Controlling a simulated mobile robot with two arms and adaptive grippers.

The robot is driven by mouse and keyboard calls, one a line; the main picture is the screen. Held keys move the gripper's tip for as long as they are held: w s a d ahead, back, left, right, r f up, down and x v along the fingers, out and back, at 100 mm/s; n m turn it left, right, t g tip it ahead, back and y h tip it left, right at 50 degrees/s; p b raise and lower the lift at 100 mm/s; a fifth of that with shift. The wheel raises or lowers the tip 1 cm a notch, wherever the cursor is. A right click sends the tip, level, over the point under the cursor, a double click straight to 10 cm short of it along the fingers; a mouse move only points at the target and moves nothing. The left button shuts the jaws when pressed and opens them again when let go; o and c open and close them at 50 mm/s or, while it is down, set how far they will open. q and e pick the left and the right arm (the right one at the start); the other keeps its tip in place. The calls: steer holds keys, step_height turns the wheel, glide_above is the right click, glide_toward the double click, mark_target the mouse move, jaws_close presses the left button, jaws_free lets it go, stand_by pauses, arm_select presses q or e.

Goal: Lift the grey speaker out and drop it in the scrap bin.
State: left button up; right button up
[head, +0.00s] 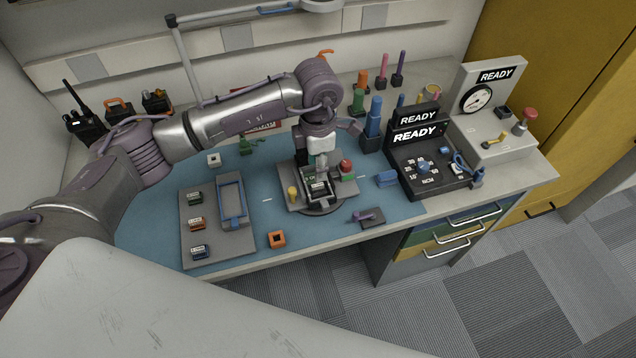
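My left arm reaches in from the left, and its gripper (320,168) points down over a small dark radio unit (319,188) in the grey fixture (295,200) on the mat. The fingers are small and partly merge with the unit below, so whether they are open or shut on something is unclear. I cannot make out the grey speaker for certain; the gripper covers part of the fixture. I cannot identify a scrap bin for certain in this view. My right gripper is not in view.
A grey tray (190,236) with small modules and a blue frame (233,203) lies left of the fixture. An orange square part (277,239) and a purple-handled tool (364,216) lie in front. A READY console (425,172) and a gauge panel (490,135) stand right. Radios (85,124) stand back left.

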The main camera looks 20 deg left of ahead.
mark_target(318, 185)
arm_select(q)
steer(key=f, duration=0.2)
steer(key=shift+w+f, duration=0.25)
steer(key=shift+f, duration=0.15)
steer(key=shift+w+f+p, duration=0.15)
steer(key=shift+f+p, duration=0.25)
steer(key=shift+f, duration=0.15)
step_height(318, 185, down, 2)
steer(key=shift+w+a+f+p, duration=0.1)
steer(key=shift+a+p, duration=0.05)
steer(key=shift+p, duration=0.7)
step_height(318, 185, down, 3)
steer(key=shift+w+r, duration=0.1)
steer(key=shift+r, duration=0.1)
steer(key=c, duration=0.7)
jaws_close()
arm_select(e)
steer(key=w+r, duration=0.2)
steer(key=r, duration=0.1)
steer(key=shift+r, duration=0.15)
